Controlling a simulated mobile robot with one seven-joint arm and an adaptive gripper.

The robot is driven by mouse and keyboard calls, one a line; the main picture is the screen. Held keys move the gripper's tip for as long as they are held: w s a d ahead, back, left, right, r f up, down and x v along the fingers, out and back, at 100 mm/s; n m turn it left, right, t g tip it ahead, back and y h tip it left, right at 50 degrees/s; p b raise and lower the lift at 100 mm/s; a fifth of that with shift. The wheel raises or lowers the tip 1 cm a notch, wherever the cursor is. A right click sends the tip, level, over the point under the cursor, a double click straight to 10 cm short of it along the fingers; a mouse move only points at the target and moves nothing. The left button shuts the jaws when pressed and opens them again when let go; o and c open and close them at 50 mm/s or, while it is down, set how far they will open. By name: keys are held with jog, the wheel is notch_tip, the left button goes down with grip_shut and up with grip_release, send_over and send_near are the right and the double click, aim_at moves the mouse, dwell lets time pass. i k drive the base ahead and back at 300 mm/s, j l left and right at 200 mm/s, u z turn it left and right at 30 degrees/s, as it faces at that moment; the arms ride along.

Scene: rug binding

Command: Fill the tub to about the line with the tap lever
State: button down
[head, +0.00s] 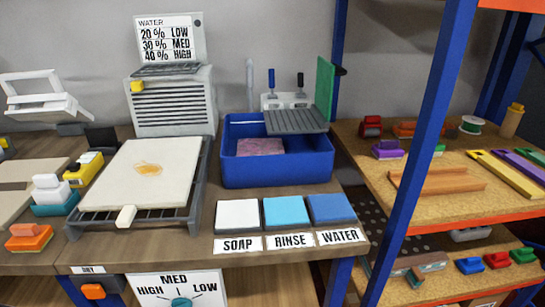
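The blue tub (277,170) stands on the wooden bench right of centre. A mottled pinkish patch (260,146) shows inside it; I cannot tell whether it is cloth or something under water. No fill line or clear water level can be made out. Behind the tub, a pale block (286,101) carries two upright levers, one blue (271,79) and one dark (300,81). A thin pale upright pipe (250,84) stands to their left. A grey ribbed board (296,121) covers the tub's back right part. My gripper is not in view.
A green panel (325,88) stands at the tub's back right. SOAP, RINSE and WATER pads line the front: white (238,215), light blue (286,211), blue (331,208). A blue post (425,140) stands right.

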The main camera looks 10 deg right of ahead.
aim_at(271, 70)
jog(key=k+j+z, duration=0.2)
jog(key=j, duration=0.15)
jog(key=j+z, duration=0.2)
jog(key=j, duration=0.15)
jog(key=k+j+z, duration=0.2)
jog(key=i+j, duration=0.3)
jog(key=i, duration=0.2)
jog(key=i+j, duration=0.25)
jog(key=i, duration=0.2)
